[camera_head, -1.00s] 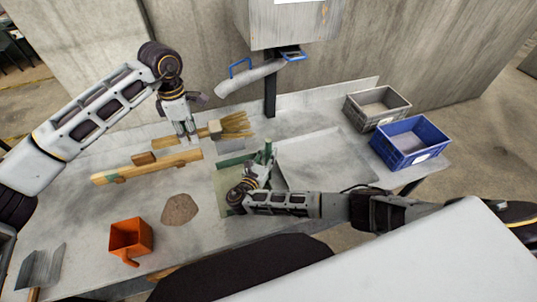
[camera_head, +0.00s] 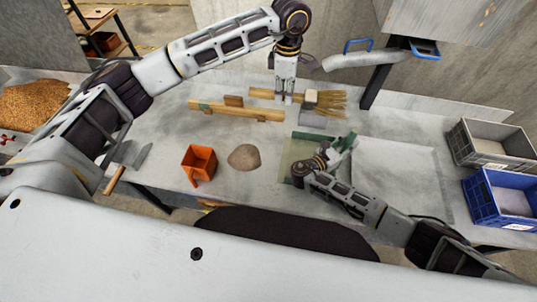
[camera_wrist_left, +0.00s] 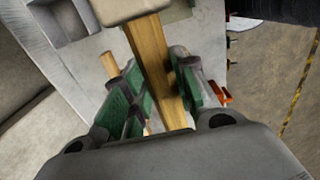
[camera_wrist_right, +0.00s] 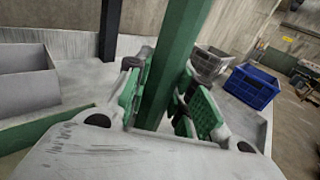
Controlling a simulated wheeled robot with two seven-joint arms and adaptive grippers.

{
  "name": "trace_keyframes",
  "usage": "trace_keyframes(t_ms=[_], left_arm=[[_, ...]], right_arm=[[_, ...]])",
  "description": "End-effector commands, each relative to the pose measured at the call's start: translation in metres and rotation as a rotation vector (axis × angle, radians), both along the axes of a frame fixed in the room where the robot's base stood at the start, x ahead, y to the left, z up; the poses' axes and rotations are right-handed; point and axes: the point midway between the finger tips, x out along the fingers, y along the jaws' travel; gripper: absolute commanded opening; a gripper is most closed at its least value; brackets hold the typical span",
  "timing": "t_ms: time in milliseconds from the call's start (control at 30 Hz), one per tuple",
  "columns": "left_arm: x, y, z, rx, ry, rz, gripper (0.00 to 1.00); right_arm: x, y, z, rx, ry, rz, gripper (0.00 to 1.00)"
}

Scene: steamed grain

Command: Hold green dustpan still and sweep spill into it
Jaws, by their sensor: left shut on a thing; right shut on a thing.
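The spill (camera_head: 244,157) is a small brown heap on the grey table, right of the orange scoop. The green dustpan (camera_head: 292,150) lies right of the heap, partly hidden by my right arm. My right gripper (camera_head: 338,150) is shut on its green handle, which stands up between the fingers in the right wrist view (camera_wrist_right: 178,60). The handle also shows between the fingers in the left wrist view (camera_wrist_left: 155,70).
An orange scoop (camera_head: 198,162) stands left of the heap. A wooden bar (camera_head: 235,112) lies behind it. A grey crate (camera_head: 490,147) and a blue crate (camera_head: 500,200) are at the right. A grey tray (camera_head: 395,170) lies right of the dustpan. The table between heap and dustpan is clear.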

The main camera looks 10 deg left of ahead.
Motion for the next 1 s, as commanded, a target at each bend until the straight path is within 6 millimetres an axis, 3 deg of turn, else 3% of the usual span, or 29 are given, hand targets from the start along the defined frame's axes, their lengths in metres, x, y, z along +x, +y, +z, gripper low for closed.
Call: trace_keyframes(t_ms=[467,1000], left_arm=[[-0.006,0.006,-0.012,0.039,0.002,0.085,0.00],[-0.028,0.029,-0.053,0.215,0.053,0.483,0.00]], right_arm=[[0.000,0.000,0.000,0.000,0.000,0.000,0.00],[0.000,0.000,0.000,0.000,0.000,0.000,0.00]])
